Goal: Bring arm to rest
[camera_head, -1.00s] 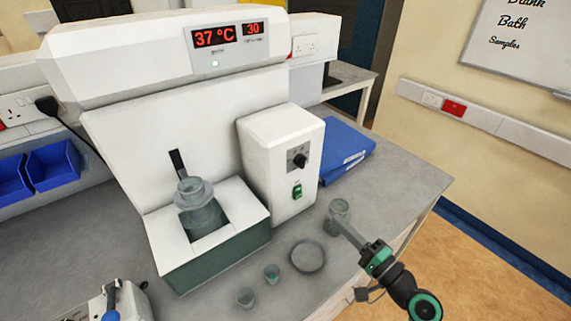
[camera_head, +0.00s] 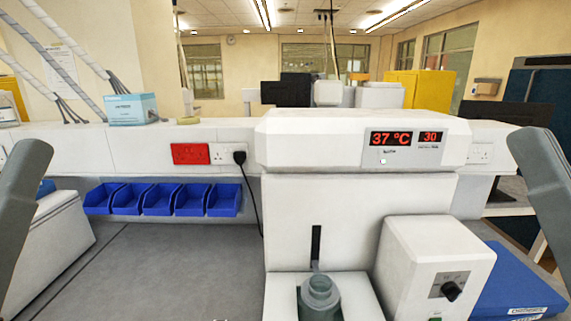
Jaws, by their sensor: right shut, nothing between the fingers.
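Neither gripper appears to touch anything. The white water bath machine (camera_head: 360,235) reads 37 °C and 30.
Several blue bins (camera_head: 160,200) line the back of the grey bench (camera_head: 140,270). A white control box (camera_head: 435,260) and a blue binder (camera_head: 515,290) are at right. A white device (camera_head: 50,250) is at left. The bench between is clear.

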